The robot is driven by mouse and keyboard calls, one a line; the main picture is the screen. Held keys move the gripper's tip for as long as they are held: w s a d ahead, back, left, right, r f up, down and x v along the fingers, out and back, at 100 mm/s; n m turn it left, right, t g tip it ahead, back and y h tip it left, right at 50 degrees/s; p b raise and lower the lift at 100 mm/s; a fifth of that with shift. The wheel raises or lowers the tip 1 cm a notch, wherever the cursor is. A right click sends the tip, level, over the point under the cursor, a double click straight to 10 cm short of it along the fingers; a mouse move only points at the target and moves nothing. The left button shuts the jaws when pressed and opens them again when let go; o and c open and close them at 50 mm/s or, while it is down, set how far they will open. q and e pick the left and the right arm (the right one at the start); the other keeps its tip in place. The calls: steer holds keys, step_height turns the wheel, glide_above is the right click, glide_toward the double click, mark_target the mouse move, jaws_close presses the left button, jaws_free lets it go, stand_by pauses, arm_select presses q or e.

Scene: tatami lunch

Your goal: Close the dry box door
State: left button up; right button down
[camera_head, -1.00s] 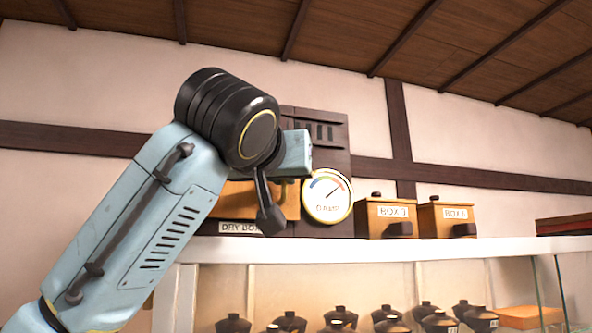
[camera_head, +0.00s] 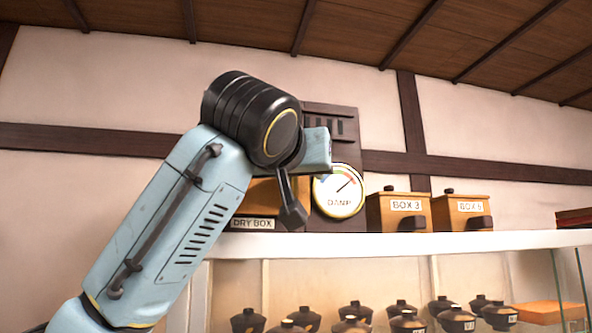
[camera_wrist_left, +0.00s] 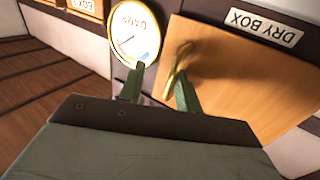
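The dry box (camera_head: 352,130) is a dark cabinet with a round dial on the shelf, largely hidden behind my left arm in the head view. The DRY BOX label (camera_head: 252,224) shows low on the box. In the left wrist view my left gripper (camera_wrist_left: 160,74) has its green fingers apart at the handle, which shows between or just beyond them. I cannot tell whether they touch it. My right gripper is out of view.
The damp gauge (camera_head: 339,190) is close to the left fingers. Box 3 (camera_head: 385,220) and another wooden box (camera_head: 447,220) stand to the right on the white shelf (camera_head: 430,241). Several dark lidded jars (camera_head: 355,312) sit below it.

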arm_select(q)
steer(key=shift+a, duration=0.15)
steer(key=shift+f, duration=0.1)
steer(key=shift+s, duration=0.3)
steer(key=b+v, duration=0.5)
steer(key=v, duration=0.8)
